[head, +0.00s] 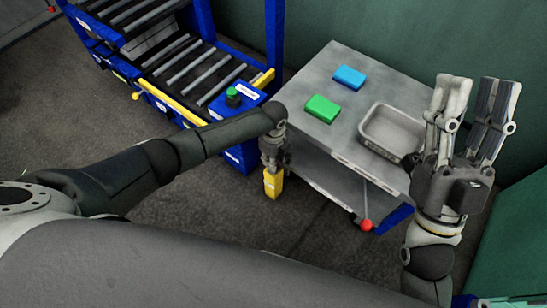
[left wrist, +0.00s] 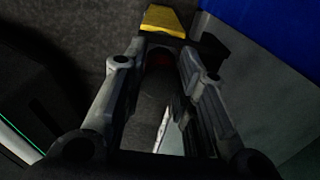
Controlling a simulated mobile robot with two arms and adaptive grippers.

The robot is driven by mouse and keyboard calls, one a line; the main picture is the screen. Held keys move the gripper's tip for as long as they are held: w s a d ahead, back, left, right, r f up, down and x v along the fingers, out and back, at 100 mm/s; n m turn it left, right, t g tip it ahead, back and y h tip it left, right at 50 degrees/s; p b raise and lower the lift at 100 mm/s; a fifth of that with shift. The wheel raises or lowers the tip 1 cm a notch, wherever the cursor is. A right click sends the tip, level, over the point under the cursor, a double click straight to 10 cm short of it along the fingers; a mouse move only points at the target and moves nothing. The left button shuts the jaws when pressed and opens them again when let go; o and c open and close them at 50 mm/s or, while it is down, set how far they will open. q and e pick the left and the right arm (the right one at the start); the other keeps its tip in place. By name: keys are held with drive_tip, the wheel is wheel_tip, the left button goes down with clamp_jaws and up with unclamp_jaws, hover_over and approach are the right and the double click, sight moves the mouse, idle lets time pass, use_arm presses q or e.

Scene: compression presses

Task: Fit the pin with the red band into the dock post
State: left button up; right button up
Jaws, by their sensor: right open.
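My left gripper (head: 270,164) points down beside the blue press frame, with its fingertips right above a yellow block (head: 272,184). In the left wrist view the fingers of my left gripper (left wrist: 165,55) reach toward the yellow block (left wrist: 164,20). My right gripper (head: 472,105) is open, empty and raised at the right, fingers up.
A grey cart (head: 330,135) stands at the right with a green block (head: 322,108), a blue block (head: 349,77) and an empty grey tray (head: 366,145). A red knob (head: 366,225) sticks out from its front. The roller press (head: 185,75) stands at the upper left.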

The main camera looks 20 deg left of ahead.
use_arm(q)
drive_tip(key=o, duration=0.4)
drive_tip(key=shift+f, duration=0.1)
drive_tip(key=shift+c, duration=0.2)
wheel_tip(320, 180, up, 12)
drive_tip(key=shift+s, duration=0.1)
idle(0.6)
